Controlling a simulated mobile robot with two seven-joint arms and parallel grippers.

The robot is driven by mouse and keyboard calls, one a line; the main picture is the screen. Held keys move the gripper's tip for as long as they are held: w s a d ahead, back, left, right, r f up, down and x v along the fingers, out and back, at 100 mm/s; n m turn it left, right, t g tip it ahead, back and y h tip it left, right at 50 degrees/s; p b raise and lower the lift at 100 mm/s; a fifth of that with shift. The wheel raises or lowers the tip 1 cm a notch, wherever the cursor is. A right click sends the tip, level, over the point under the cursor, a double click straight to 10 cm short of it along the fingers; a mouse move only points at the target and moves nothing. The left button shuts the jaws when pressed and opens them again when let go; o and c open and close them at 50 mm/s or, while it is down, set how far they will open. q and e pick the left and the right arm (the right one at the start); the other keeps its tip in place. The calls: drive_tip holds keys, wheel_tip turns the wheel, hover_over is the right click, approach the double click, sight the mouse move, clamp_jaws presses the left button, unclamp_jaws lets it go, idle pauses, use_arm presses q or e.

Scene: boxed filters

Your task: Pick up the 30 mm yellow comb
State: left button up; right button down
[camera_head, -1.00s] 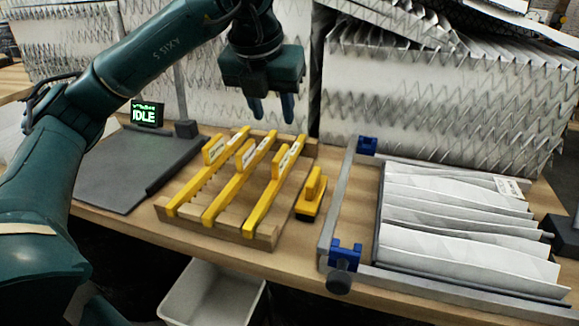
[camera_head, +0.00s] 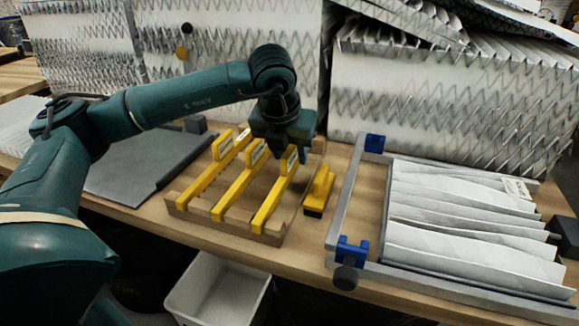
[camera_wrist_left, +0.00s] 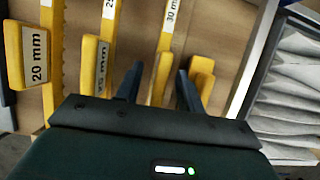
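The 30 mm yellow comb (camera_head: 270,207) is the rightmost of three yellow combs lying across a wooden rack (camera_head: 182,214). Its "30 mm" label and raised handle (camera_wrist_left: 160,78) show in the left wrist view. My left gripper (camera_head: 289,155) is low over the handle end of this comb. In the left wrist view its two dark fingers (camera_wrist_left: 158,88) are apart, one on each side of the handle. I cannot tell whether they touch it. The 25 mm comb (camera_head: 232,195) and the 20 mm comb (camera_head: 205,180) lie to its left. My right gripper is not in view.
A small yellow-handled tool (camera_head: 319,190) stands just right of the rack, close to the right finger. A metal frame with blue clamps (camera_head: 352,251) and a pleated filter (camera_head: 450,215) are further right. A dark plate (camera_head: 130,172) is left. A white bin (camera_head: 215,295) stands below.

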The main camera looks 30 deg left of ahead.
use_arm(q)
clamp_jaws()
idle(0.3)
idle(0.3)
